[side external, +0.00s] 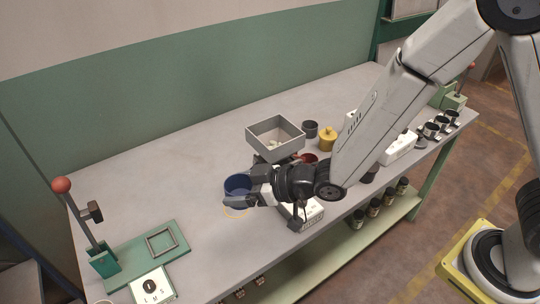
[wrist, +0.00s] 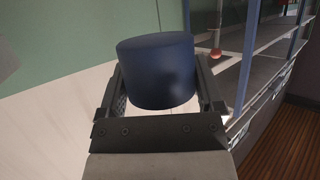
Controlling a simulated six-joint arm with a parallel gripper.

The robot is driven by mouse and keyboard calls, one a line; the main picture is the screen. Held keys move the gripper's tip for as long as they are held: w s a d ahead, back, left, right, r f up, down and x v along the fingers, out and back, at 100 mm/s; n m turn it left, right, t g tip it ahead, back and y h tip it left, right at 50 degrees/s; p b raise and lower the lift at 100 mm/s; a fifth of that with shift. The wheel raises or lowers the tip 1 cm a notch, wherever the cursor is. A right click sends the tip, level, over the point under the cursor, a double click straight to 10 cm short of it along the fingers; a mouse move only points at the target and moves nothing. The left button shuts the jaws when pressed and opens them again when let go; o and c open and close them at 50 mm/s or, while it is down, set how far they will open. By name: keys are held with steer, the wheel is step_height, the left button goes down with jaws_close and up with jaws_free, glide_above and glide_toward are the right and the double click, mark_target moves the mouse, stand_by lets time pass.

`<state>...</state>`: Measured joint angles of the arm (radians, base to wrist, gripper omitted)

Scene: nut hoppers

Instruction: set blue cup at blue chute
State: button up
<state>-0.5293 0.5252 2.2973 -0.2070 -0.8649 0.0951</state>
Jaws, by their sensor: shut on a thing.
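The blue cup (side external: 238,187) is dark blue and round, held between the fingers of my gripper (side external: 256,190) over the left-middle part of the bench. In the wrist view the blue cup (wrist: 157,70) sits between the two fingers of my gripper (wrist: 160,95), one on each side. My gripper is shut on it. A yellowish ring (side external: 236,213) shows on the bench just below the cup; the cup and gripper cover part of it. I cannot tell whether the cup touches the bench. I cannot make out a blue chute.
A grey open hopper tray (side external: 275,137) stands behind my gripper. A dark cup (side external: 310,129), a yellow lidded pot (side external: 328,139) and a red cup (side external: 308,159) stand to its right. A green lever stand (side external: 103,258) with a red knob is at the left. The bench's back left is clear.

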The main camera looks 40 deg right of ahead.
glide_above(249, 250)
step_height(249, 250, down, 10)
steer(key=shift+w, duration=0.15)
steer(key=shift+a, duration=0.1)
stand_by(0.4)
steer(key=shift+f, duration=2.9)
steer(key=shift+f, duration=1.9)
steer(key=shift+f, duration=0.15)
steer(key=o, duration=1)
steer(key=shift+c, duration=0.2)
